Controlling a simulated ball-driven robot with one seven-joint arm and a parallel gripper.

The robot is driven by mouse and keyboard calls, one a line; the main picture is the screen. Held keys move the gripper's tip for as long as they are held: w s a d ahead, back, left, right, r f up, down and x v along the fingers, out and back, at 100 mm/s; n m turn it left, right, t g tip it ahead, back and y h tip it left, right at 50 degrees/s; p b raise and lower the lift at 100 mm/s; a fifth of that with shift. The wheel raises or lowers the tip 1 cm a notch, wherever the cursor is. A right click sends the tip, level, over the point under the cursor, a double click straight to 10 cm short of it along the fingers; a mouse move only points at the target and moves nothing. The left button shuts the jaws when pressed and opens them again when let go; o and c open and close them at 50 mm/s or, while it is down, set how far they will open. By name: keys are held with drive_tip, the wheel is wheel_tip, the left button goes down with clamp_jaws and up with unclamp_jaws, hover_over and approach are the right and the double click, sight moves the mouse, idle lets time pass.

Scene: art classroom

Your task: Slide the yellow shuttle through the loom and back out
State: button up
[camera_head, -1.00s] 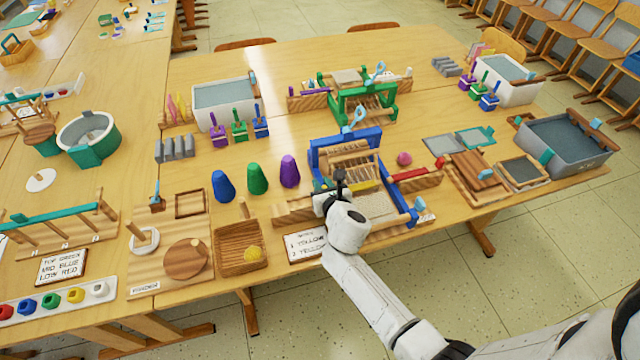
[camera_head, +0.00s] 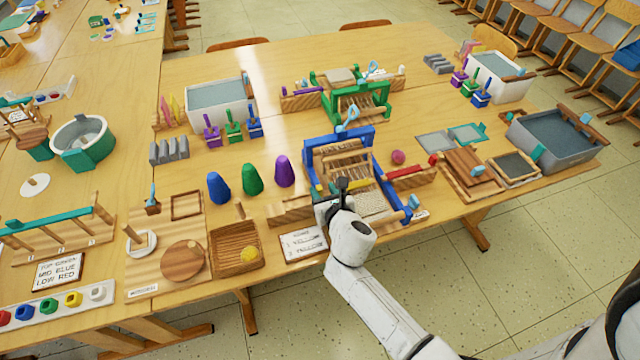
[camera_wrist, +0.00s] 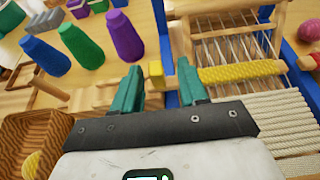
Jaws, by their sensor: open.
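The loom (camera_head: 311,170) has a blue frame with pale warp threads and a woven cloth at its near side. The yellow shuttle (camera_wrist: 242,71) lies across the warp in the wrist view. A small part of the shuttle (camera_head: 359,184) also shows in the head view.
A red shuttle (camera_head: 408,172) lies at the loom's right, near a pink ball (camera_head: 398,157). Blue (camera_head: 218,188), green (camera_head: 252,180) and purple (camera_head: 284,171) cones stand to the left. A wooden tray (camera_head: 215,262) with a yellow ball and a card (camera_head: 302,243) lie near the front edge.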

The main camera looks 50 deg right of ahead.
drive_tip(key=v, duration=0.6)
drive_tip(key=shift+s+r, duration=0.1)
drive_tip(key=shift+s, duration=0.05)
drive_tip(key=shift+a, duration=0.15)
drive_tip(key=shift+a+f+b, duration=0.1)
drive_tip(key=shift+f+b, duration=0.15)
drive_tip(key=shift+b, duration=0.65)
drive_tip(key=b+x, duration=0.1)
drive_tip(key=x, duration=0.2)
drive_tip(key=b+x, duration=0.1)
drive_tip(key=x, duration=0.2)
drive_tip(key=b+x, duration=0.1)
drive_tip(key=x, duration=0.2)
drive_tip(key=shift+r+b, duration=0.25)
drive_tip(key=shift+b, duration=0.15)
drive_tip(key=shift+c, duration=0.3)
clamp_jaws()
